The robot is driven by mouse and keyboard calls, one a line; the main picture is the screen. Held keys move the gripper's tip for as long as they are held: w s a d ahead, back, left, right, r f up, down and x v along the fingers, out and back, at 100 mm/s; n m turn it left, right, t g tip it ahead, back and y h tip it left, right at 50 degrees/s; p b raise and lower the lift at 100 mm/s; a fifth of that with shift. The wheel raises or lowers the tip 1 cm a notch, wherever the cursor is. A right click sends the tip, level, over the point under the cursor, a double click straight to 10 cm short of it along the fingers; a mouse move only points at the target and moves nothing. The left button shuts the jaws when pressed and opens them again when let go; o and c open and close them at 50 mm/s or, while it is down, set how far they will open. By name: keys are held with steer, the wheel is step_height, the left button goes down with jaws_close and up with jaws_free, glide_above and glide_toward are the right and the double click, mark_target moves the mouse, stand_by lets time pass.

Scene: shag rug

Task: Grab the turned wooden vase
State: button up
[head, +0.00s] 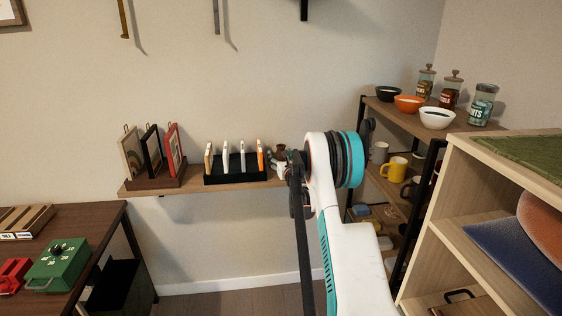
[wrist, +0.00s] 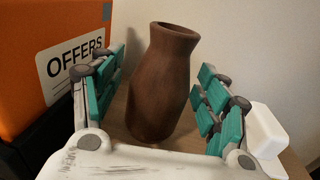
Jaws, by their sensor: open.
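The turned wooden vase (wrist: 160,85) is brown, with a narrow neck and an open mouth. It stands upright on the wooden wall shelf in the wrist view. My gripper (wrist: 161,72) is open, with one teal-padded finger on each side of the vase. In the head view my gripper (head: 282,160) is at the shelf's right end, and my arm mostly hides that spot.
An orange binder (wrist: 50,60) marked OFFERS stands close left of my gripper. It sits in a black rack (head: 236,171) on the wall shelf (head: 198,186), with picture frames (head: 152,152) further left. A rack with bowls (head: 409,103) and mugs (head: 396,169) stands right of my arm.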

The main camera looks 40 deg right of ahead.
steer(key=c, duration=1.3)
